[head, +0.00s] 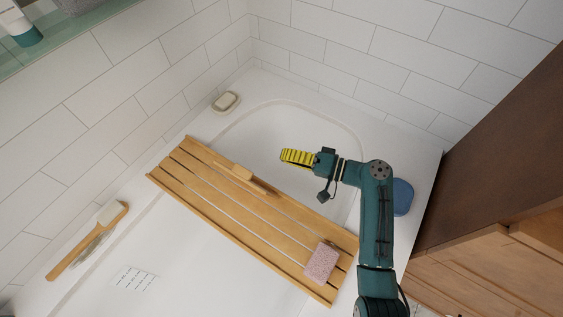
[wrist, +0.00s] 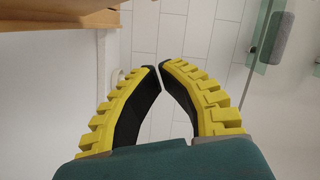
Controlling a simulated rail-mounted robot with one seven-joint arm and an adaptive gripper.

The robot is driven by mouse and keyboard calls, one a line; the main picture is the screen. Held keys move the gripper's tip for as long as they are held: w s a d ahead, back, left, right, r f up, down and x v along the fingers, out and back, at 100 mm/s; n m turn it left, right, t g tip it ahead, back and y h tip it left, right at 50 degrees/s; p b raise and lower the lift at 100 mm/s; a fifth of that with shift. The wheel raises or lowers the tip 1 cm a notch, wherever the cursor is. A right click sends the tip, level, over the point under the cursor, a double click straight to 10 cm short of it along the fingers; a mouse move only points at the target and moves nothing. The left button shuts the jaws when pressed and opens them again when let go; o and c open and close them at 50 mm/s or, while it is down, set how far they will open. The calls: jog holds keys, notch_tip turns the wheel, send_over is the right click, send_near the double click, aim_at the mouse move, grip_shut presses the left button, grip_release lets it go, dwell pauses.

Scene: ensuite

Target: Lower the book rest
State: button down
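A slatted wooden bath tray (head: 262,213) lies across the white bathtub in the head view. A narrow wooden piece (head: 240,173), apparently the book rest, is on the tray's far side, left of its middle. Seen from above, its exact tilt is hard to tell. My gripper (head: 284,156) is over the tub basin, beyond the tray and to the right of the wooden piece, apart from both. In the wrist view, the yellow-backed fingers of my gripper (wrist: 159,67) nearly meet at their tips, with nothing between them.
A pink sponge (head: 321,261) sits at the tray's right end. A soap dish (head: 226,101) is on the far tub rim, a long-handled brush (head: 72,257) on the left rim. A blue object (head: 403,192) is behind my arm. Brown wooden furniture (head: 490,150) stands at right.

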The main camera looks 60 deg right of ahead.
aim_at(250, 177)
jog(key=w+a+f+b, duration=0.2)
jog(key=w+a, duration=0.3)
jog(key=w, duration=0.2)
jog(key=shift+a, duration=0.15)
jog(key=shift+w+a, duration=0.1)
jog(key=shift+a, duration=0.05)
